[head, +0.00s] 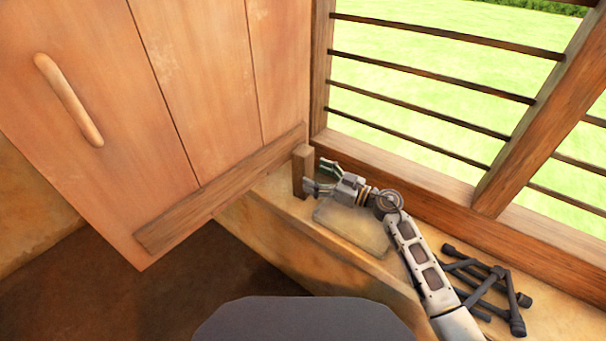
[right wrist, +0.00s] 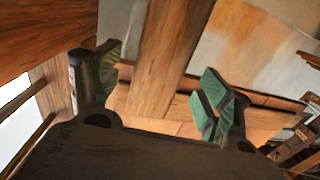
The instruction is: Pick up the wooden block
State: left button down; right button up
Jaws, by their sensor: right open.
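The wooden block (head: 301,172) is a small brown upright piece on the window ledge, at the lower right end of the door's wooden rail. My right gripper (head: 317,177) is open beside it, with its fingers pointing left toward the block. In the right wrist view the block (right wrist: 165,55) shows as a wooden bar between the two spread green-padded fingers (right wrist: 158,85). There are gaps on both sides, and neither finger appears to touch it. My left gripper is not in view.
A wooden door panel (head: 200,75) with a handle (head: 68,98) stands left of the block. Barred window framing (head: 420,185) runs close behind my right arm. A pale flat slab (head: 352,232) lies under the gripper, and dark rods (head: 483,285) lie on the ledge at right.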

aim_at(310, 172)
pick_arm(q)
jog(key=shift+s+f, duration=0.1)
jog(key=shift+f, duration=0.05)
pick_arm(e)
jog(key=shift+a, duration=0.1)
jog(key=shift+w+a, duration=0.25)
jog(key=shift+a, duration=0.05)
jog(key=shift+w+a+r+b, duration=0.1)
jog(key=shift+w+a+b, duration=0.25)
jog(key=shift+a, duration=0.15)
jog(key=shift+b+x, duration=0.3)
jog(key=shift+x, duration=0.7)
jog(key=shift+w+a, duration=0.25)
jog(key=shift+a, duration=0.2)
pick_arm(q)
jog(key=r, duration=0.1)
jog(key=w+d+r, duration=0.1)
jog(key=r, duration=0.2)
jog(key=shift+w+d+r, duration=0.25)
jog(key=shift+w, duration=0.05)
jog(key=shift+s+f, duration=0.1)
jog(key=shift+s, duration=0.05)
